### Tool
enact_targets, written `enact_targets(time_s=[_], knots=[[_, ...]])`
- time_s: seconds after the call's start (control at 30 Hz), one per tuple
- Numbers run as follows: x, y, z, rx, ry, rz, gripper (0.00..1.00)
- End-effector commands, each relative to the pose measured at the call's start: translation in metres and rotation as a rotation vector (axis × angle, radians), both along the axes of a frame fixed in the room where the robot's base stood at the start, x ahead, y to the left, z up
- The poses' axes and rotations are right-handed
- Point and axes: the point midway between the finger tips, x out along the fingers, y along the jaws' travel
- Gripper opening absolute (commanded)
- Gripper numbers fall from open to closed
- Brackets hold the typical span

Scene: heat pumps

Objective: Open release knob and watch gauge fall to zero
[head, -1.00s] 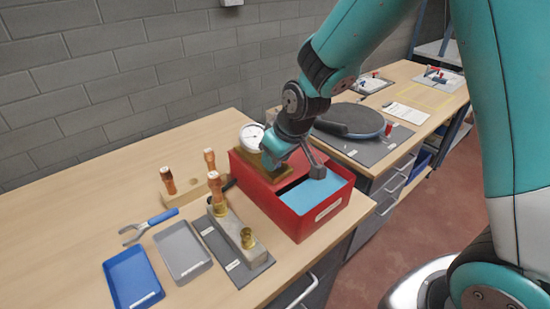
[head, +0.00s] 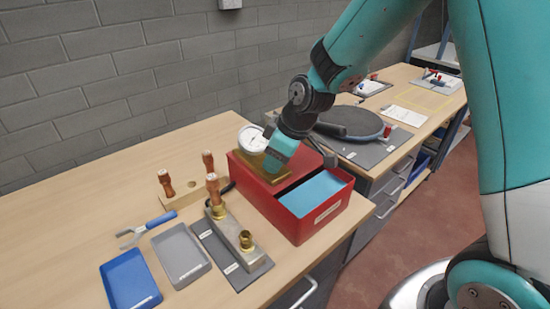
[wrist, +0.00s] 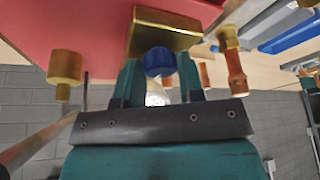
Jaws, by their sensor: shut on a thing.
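A blue knob (wrist: 160,62) sits on the front of a brass block (wrist: 165,25) in the wrist view. My gripper (wrist: 160,73) is shut on the knob, with a finger on each side of it. In the head view my gripper (head: 272,166) is above the red box (head: 310,225), at the brass block (head: 246,170); the knob is hidden there behind my wrist. The round white gauge (head: 252,138) stands just behind and left of my gripper. Its needle is too small to read.
A dark round device (head: 348,122) is at the right.

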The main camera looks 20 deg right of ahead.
Motion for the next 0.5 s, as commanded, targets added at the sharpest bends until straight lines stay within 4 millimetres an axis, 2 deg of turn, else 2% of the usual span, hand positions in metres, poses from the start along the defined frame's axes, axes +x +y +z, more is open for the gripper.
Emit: enact_targets(time_s=[0.17, 0.2, 0.23, 0.5], knots=[[-0.0008, -0.0005, -0.0005, -0.001, 0.003, -0.001, 0.12], [-0.0008, -0.0005, -0.0005, -0.002, 0.004, -0.001, 0.4], [-0.0008, -0.0005, -0.0005, -0.001, 0.003, -0.001, 0.46], [-0.0004, -0.0002, 0.0002, -0.001, 0.002, -0.002, 0.46]])
